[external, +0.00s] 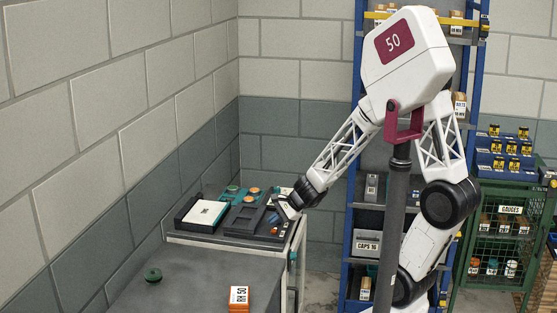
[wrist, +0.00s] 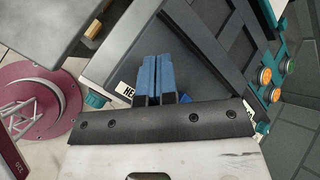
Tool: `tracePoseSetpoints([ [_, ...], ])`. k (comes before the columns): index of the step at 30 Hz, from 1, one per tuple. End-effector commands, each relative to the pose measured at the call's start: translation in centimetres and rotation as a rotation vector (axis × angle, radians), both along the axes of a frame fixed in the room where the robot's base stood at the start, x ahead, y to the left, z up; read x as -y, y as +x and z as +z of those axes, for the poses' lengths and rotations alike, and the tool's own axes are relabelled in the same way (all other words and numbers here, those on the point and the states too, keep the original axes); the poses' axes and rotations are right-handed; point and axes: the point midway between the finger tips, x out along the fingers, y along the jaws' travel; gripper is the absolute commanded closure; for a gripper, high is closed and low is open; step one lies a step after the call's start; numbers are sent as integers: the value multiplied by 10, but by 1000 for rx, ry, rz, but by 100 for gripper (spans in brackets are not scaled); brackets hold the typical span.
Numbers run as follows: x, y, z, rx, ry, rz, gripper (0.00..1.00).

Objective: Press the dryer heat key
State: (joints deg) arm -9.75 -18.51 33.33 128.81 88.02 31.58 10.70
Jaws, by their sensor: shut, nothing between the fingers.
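My gripper (wrist: 152,82) has two blue fingers held together with nothing between them. It is over the front part of a dark dryer panel (wrist: 207,50). In the external view my gripper (external: 276,219) is at the right end of this panel on the bench. A white label (wrist: 125,90) beginning "HE" shows just left of the fingers, its rest cut off by the gripper. The key that belongs to it is hidden or cannot be made out. I cannot tell whether the fingertips touch the panel.
Orange buttons (wrist: 264,75) and green buttons (wrist: 281,47) line the panel's far side. A white-topped black box (external: 203,214) stands left of the panel.

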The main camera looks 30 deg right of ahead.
Motion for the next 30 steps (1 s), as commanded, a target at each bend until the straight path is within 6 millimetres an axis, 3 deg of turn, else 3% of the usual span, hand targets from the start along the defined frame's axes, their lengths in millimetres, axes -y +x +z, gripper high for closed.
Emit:
tracePoseSetpoints([
  [30, 0, 0, -9, 0, 0, 0, 100],
])
